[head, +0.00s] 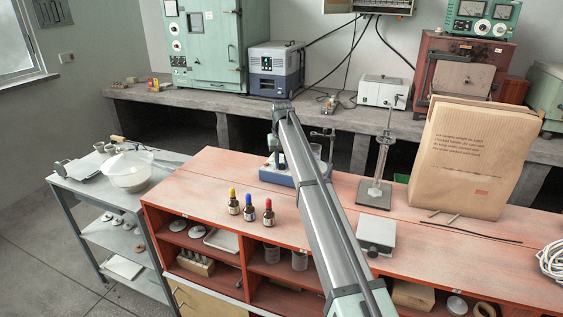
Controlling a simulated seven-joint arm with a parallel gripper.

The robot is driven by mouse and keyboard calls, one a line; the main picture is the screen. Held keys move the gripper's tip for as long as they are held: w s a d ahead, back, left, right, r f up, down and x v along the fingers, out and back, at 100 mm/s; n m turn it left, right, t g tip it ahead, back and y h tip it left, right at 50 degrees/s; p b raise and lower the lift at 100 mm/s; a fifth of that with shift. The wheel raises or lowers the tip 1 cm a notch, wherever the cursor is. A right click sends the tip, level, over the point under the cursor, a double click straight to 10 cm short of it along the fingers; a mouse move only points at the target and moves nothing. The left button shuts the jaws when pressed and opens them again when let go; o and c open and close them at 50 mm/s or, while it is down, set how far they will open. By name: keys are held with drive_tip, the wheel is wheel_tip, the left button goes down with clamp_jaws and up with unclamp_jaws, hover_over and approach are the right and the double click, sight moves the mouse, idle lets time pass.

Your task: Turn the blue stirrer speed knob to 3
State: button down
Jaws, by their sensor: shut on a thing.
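The stirrer (275,177), with a blue base, stands on the orange-red bench left of centre, partly behind my arm. My arm reaches up across the picture from the bottom, bends near the top and comes down over the stirrer's left side. My gripper (276,165) is small and partly hidden at the stirrer's base; it is shut on the speed knob there. The knob, its pointer and its scale cannot be made out.
A metal stand (375,192) and a large paper bag (470,155) are to the right. A flat grey box (377,233) lies nearer the front. A trolley with a white bowl (128,170) is at left.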

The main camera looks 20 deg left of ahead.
sight(282, 164)
drive_tip(key=shift+m, duration=0.5)
drive_tip(key=c, duration=0.9)
unclamp_jaws()
drive_tip(key=shift+r, duration=0.1)
wheel_tip(282, 164, up, 14)
